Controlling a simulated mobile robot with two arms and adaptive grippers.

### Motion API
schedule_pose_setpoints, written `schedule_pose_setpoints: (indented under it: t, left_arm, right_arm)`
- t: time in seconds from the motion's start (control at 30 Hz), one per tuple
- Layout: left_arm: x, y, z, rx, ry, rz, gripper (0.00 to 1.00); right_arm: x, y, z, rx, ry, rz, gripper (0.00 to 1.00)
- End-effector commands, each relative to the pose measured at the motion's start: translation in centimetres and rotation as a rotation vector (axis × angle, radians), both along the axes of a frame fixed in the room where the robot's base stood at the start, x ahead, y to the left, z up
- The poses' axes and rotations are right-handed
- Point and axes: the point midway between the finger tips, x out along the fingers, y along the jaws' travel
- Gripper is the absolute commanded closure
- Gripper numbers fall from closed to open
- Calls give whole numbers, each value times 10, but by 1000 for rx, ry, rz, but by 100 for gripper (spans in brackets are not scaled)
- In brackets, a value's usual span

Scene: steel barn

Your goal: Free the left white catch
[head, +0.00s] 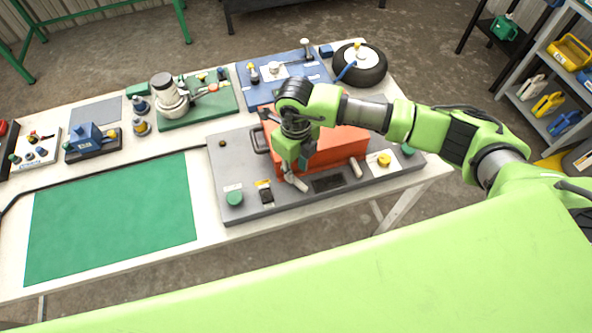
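A grey baseplate (229,166) on the white table carries an orange box (343,147). Two white catches show at the box's front side: the left white catch (296,183) lies slanted, and the right white catch (356,168) stands more upright. My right gripper (303,164) points down at the front left of the box, just above and behind the left catch. Its fingertips are small and partly merged with the box behind; I cannot tell whether they touch the catch or how far they are open. My arm hides part of the box. My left gripper is out of view.
The baseplate also bears a green button (234,198), a black switch (266,196), a yellow knob (384,159) and a dark handle (261,139). Behind stand a blue board (257,100) and a wheel (361,67). A flat green mat (110,218) lies clear at left.

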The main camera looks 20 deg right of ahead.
Motion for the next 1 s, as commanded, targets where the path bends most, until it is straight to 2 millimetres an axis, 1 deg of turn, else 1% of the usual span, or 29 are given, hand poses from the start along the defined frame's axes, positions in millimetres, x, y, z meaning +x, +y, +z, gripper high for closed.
schedule_pose_setpoints:
  t: [0.03,0.1,0.2,0.27,0.4,0.5,0.63,0.73,1.0]
  left_arm:
    - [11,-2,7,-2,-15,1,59]
    - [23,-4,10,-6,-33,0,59]
    - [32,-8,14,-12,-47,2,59]
    - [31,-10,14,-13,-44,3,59]
    - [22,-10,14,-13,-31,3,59]
    - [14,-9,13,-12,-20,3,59]
    - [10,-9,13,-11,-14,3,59]
    - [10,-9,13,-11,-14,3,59]
    - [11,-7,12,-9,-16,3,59]
  right_arm:
    - [-2,1,-7,-1,4,0,73]
    - [-1,1,-18,1,3,-1,73]
    - [-1,1,-30,0,1,0,73]
    - [-1,1,-35,0,1,0,73]
    - [-1,1,-40,1,0,1,73]
    - [0,1,-41,1,0,1,73]
    - [0,1,-41,1,0,1,73]
    - [0,1,-41,1,0,1,99]
    - [0,1,-41,1,0,5,100]
